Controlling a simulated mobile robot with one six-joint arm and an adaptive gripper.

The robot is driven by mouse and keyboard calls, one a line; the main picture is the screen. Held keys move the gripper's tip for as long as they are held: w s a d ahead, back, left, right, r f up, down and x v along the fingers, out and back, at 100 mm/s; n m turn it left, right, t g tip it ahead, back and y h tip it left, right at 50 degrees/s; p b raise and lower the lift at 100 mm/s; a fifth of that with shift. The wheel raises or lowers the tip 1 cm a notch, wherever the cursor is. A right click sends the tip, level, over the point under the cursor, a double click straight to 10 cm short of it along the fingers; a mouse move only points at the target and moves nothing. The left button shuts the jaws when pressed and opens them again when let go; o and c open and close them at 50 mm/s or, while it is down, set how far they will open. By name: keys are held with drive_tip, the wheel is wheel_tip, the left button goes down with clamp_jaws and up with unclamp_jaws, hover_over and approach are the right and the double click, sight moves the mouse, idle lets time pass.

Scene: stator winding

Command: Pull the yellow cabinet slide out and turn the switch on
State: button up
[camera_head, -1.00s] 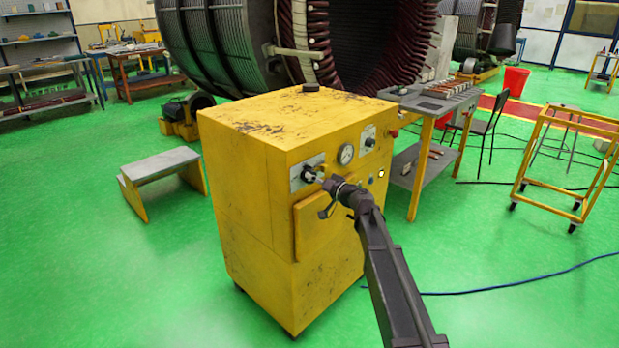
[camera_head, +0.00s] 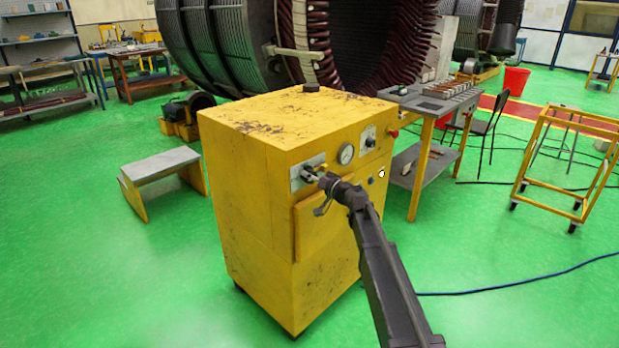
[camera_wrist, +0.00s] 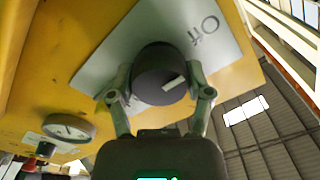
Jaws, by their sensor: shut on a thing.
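The yellow cabinet (camera_head: 255,215) stands on the green floor, with a front slide panel (camera_head: 318,220) below its controls. A black rotary switch knob (camera_wrist: 160,73) sits on a pale plate (camera_wrist: 120,60) marked "Off", which is rotated in the wrist view. The knob's white mark points toward the plate's lower right in that view. My gripper (camera_head: 312,175) reaches the plate at the cabinet's upper left front. In the wrist view my gripper (camera_wrist: 160,95) has one finger on each side of the knob and is shut on it. Part of the slide is hidden behind my arm.
A round gauge (camera_head: 346,154) and a second small switch (camera_head: 370,142) are right of the knob. A grey step stool (camera_head: 160,165) stands left of the cabinet, and a grey workbench (camera_head: 430,104) stands behind right. Floor in front left is clear.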

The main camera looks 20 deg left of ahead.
drive_tip(key=shift+m, duration=0.4)
drive_tip(key=m, duration=0.3)
drive_tip(key=shift+m, duration=0.3)
drive_tip(key=m, duration=0.4)
drive_tip(key=shift+w+m, duration=0.1)
drive_tip(key=shift+m, duration=0.2)
drive_tip(key=m, duration=0.9)
drive_tip(key=o, duration=1.1)
drive_tip(key=shift+o, duration=0.2)
drive_tip(key=shift+f, duration=0.1)
